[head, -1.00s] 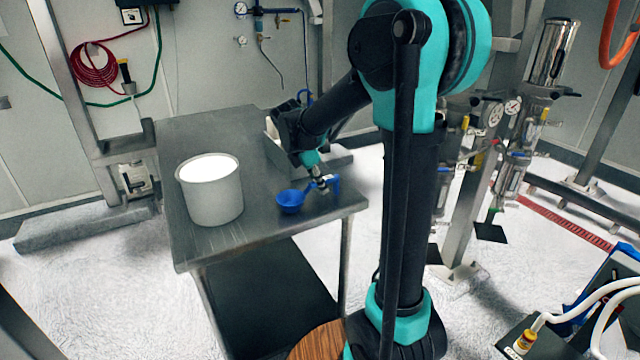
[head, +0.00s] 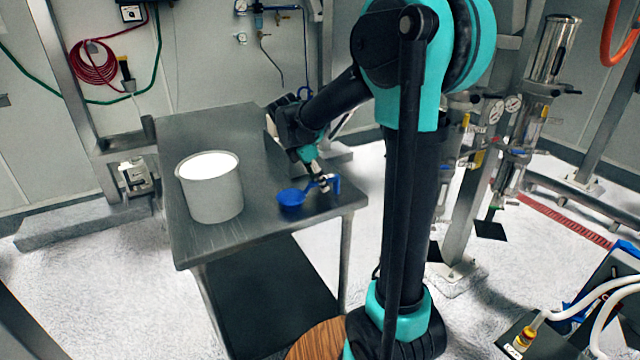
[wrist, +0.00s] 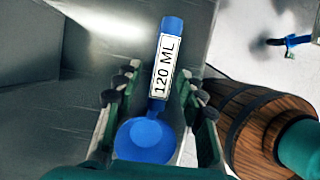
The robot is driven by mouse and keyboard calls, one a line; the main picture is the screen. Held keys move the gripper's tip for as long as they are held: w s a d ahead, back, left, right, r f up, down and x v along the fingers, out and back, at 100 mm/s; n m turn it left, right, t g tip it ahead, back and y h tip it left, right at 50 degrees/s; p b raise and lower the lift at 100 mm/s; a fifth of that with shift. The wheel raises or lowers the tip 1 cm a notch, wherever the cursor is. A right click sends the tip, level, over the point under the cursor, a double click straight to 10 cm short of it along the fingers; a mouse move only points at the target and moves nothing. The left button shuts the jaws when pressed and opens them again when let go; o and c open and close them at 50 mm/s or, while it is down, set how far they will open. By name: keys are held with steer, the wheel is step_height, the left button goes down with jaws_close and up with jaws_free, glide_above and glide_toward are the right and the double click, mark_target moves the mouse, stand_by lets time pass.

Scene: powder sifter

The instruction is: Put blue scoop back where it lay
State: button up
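The blue scoop (head: 290,198) rests at the near right part of the metal table (head: 262,222), its handle running right beneath my gripper. In the wrist view the scoop's round bowl (wrist: 145,140) is at the bottom, and its handle, with a white "120 ML" label, points up. My gripper (wrist: 162,88) is open, with one finger on each side of the handle and a visible gap on both sides. In the head view my gripper (head: 320,184) is low over the table's right edge and partly covers the handle.
A large white-filled pot (head: 212,200) stands on the table left of the scoop. A wooden barrel (wrist: 262,125) stands beside the table. The table's front and right edges are close to the scoop.

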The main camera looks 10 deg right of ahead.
steer(key=v, duration=0.9)
steer(key=shift+r, duration=0.15)
steer(key=s+d+f+m+t+y, duration=0.1)
steer(key=s+d+f+m+y, duration=0.1)
steer(key=s+f+m, duration=0.8)
steer(key=s+d+f+m+t+y, duration=0.1)
steer(key=s+d+f+m, duration=0.4)
steer(key=s+f+m, duration=0.5)
steer(key=shift+s+f+m+t+y, duration=0.35)
steer(key=shift+s+m+y, duration=0.25)
steer(key=shift+m, duration=0.2)
steer(key=shift+w+r, duration=0.1)
